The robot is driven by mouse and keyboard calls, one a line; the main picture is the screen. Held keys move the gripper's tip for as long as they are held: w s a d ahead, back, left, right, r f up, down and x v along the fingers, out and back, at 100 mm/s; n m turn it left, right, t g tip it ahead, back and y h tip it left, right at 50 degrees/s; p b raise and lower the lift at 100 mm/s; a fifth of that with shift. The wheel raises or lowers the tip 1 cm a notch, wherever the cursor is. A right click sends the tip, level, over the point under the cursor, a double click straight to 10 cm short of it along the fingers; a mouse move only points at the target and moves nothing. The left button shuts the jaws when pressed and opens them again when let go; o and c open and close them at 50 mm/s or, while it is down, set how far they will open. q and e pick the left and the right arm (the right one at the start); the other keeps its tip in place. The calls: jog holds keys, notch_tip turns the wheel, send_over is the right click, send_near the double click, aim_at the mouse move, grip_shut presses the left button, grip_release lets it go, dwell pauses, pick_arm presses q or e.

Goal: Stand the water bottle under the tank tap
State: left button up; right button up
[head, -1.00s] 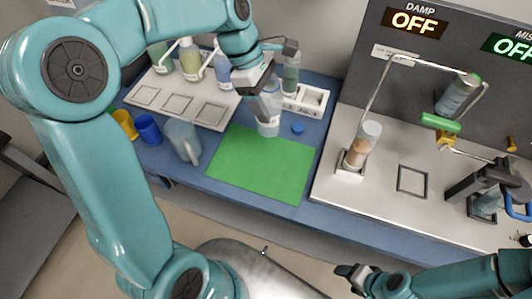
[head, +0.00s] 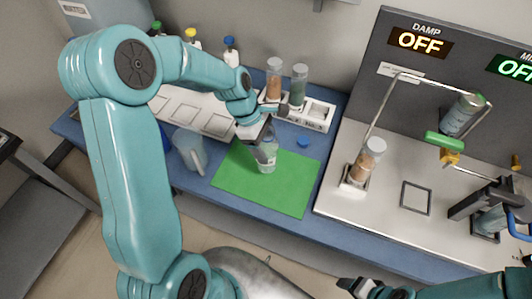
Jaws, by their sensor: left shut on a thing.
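The water bottle (head: 265,157) is clear, with a pale label, and appears upright over the middle of the green mat. My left gripper (head: 261,136) is shut on its upper part and hides its neck. I cannot tell whether its base touches the mat. A grey tank (head: 108,22) with a white label stands at the upper left, partly behind my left arm. Its tap is not visible. My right gripper (head: 350,285) is low in the picture, away from the bottle; its jaw opening is unclear.
The green mat (head: 235,180) lies on the blue bench. A small blue cap (head: 303,143) lies behind it. A clear jug (head: 190,150) stands to the left. A white tray (head: 205,122) and a rack with filled tubes (head: 318,118) are behind. The classifier bench (head: 390,225) is to the right.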

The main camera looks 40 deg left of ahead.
pick_arm(q)
jog(key=shift+f, duration=2.35)
jog(key=shift+f, duration=0.25)
jog(key=o, duration=1)
jog(key=shift+o, duration=0.2)
jog(key=shift+r, duration=0.1)
